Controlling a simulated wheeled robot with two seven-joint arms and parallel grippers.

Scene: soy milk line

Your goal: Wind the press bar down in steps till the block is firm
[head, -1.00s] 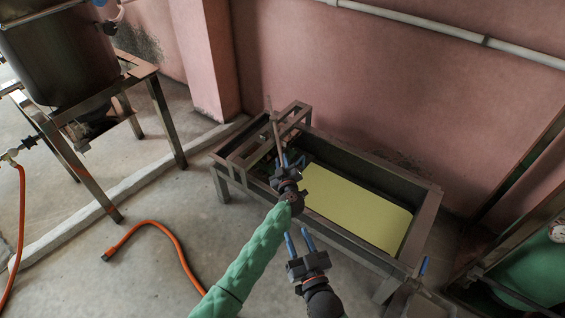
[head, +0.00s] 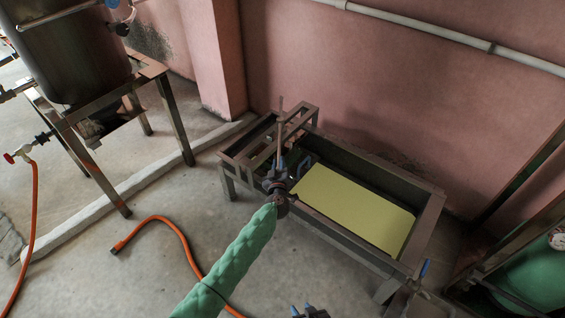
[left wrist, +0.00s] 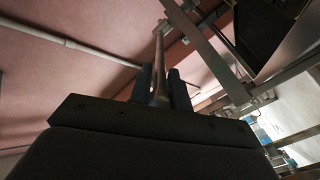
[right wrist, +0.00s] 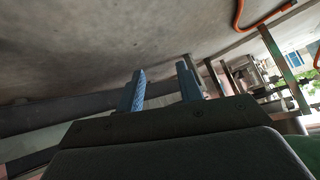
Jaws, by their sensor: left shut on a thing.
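The press bar (head: 280,132) is a thin brownish rod standing nearly upright at the left end of the metal trough (head: 431,222). My left gripper (head: 278,168) is shut on its lower part. In the left wrist view the bar (left wrist: 159,50) runs between the two fingers (left wrist: 159,85). The pale yellow block (head: 350,205) lies flat in the trough, right of the gripper. Whether it is firm cannot be seen. My right gripper (head: 308,308) is at the bottom edge of the head view. Its blue fingers (right wrist: 163,88) are apart and empty in the right wrist view.
A steel tank (head: 72,55) on a metal stand is at the upper left. An orange hose (head: 185,245) lies on the floor left of my left arm. A pink wall (head: 400,100) stands behind the trough. Green vessels (head: 535,270) are at the right.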

